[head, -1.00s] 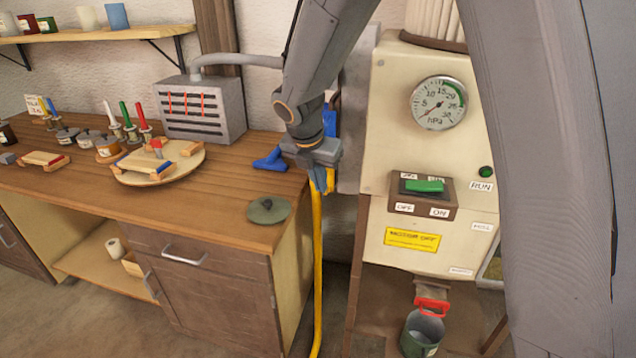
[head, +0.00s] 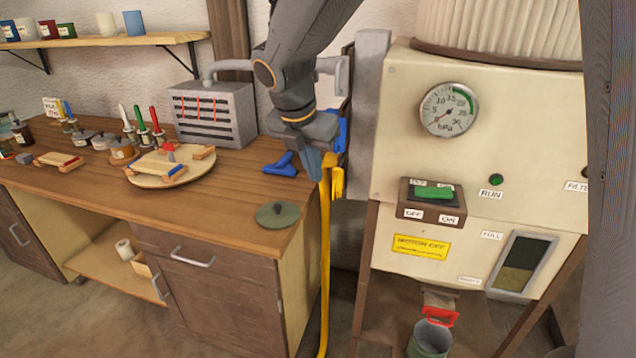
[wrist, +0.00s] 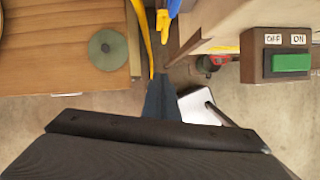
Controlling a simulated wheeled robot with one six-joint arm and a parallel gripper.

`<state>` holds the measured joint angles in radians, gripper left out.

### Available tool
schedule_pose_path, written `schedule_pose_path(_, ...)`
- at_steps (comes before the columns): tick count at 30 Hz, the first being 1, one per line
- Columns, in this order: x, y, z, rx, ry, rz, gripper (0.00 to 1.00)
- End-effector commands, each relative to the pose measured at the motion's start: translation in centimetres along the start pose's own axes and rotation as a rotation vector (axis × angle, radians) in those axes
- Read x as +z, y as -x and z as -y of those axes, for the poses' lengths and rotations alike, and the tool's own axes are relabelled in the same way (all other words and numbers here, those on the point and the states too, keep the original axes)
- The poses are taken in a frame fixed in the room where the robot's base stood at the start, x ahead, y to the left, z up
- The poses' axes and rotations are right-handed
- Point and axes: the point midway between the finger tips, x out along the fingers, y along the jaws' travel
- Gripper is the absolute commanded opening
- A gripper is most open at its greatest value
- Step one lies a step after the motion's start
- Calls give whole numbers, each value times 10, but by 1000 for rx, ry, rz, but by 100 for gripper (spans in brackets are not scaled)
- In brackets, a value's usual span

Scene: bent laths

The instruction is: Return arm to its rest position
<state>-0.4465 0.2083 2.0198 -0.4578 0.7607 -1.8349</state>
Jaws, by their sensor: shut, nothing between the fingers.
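My gripper (head: 313,166) hangs from my arm in the gap between the wooden bench and the cream machine. Its fingers are shut and hold nothing. In the wrist view the shut fingers (wrist: 160,103) point out over the floor. A yellow hose or strip (head: 325,260) runs down beside the bench end, just right of the fingertips; I cannot tell whether they touch. A blue and yellow item (head: 338,183) hangs behind my gripper and is partly hidden by it. My upper arm crosses the top of the head view.
The bench (head: 235,220) carries a round green lid (head: 276,214), a blue tool (head: 281,166), a grey vented box (head: 213,115) and a round board (head: 170,172). The cream machine (head: 400,110) with its green switch (head: 434,191) stands close on the right. A green mug (head: 429,340) sits under its red outlet.

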Motion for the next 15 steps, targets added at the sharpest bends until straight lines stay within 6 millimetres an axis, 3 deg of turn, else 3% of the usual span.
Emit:
schedule_pose_path(4, 0, 5, 3, -1, -17, -3, 0)
schedule_pose_path(7, -3, -3, 21, -8, -172, -30, 0)
schedule_pose_path(15, -29, -41, 102, -70, -997, -136, 0)
